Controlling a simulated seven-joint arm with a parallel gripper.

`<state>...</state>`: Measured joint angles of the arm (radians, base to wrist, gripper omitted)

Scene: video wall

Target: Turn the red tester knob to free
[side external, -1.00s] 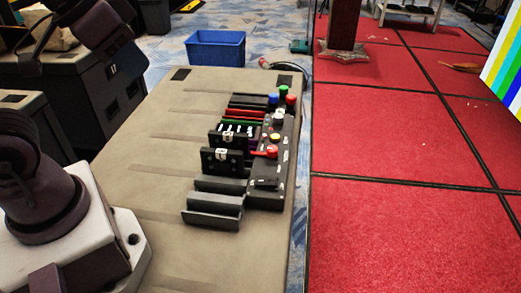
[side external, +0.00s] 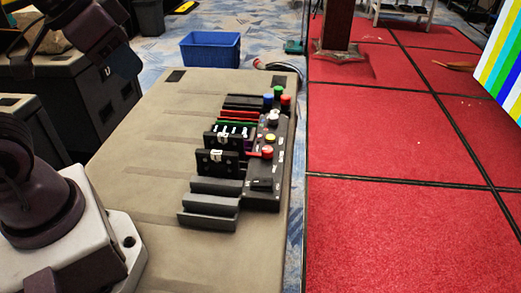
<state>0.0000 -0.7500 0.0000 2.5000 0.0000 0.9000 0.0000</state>
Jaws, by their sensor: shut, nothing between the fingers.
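A red knob (side external: 267,152) stands on the near half of the dark control strip (side external: 262,184) at the right edge of the table. A red bar lies at its left side, pointing left. Small pale labels sit around it, too small to read. A second red cap (side external: 286,100) stands at the far end of the strip, beside a blue cap (side external: 268,99) and a green cap (side external: 279,90). A dark part of my arm shows at the upper left, well apart from the strip. No gripper fingers can be made out there.
Black upright blocks (side external: 217,162) and grey rails (side external: 208,205) lie left of the strip. A yellow button (side external: 270,138) sits just beyond the red knob. A blue bin (side external: 210,49) stands behind the table (side external: 135,150). The table's left part is clear.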

